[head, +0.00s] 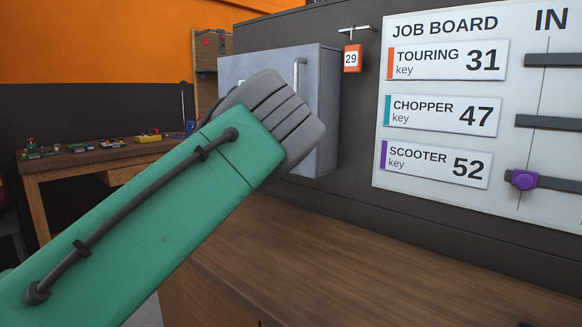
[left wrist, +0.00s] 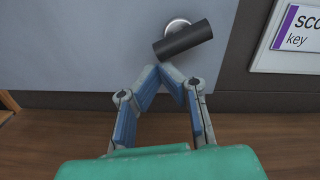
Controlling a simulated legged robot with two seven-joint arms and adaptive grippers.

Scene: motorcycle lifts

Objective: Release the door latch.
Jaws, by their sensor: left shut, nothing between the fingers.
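A grey metal cabinet (head: 262,66) hangs on the dark wall, with a pale upright handle (head: 299,76) near its right edge. Its grey door (left wrist: 70,45) fills the upper left of the left wrist view. The latch (left wrist: 184,39) there is a dark bar on a round silver base, tilted with its right end higher. My left gripper (left wrist: 172,72) is shut and empty, its fingertips just below the bar. I cannot tell whether they touch it. In the head view my green arm covers the lower cabinet and hides the latch and fingers. My right gripper is not in view.
A job board (head: 440,25) with key labels is at the right, with a purple knob (head: 522,180) on one of its bars. An orange tag 29 (head: 352,58) hangs beside the cabinet. A wooden bench (head: 330,270) lies below, its visible top mostly clear. Another table (head: 75,158) holds small items.

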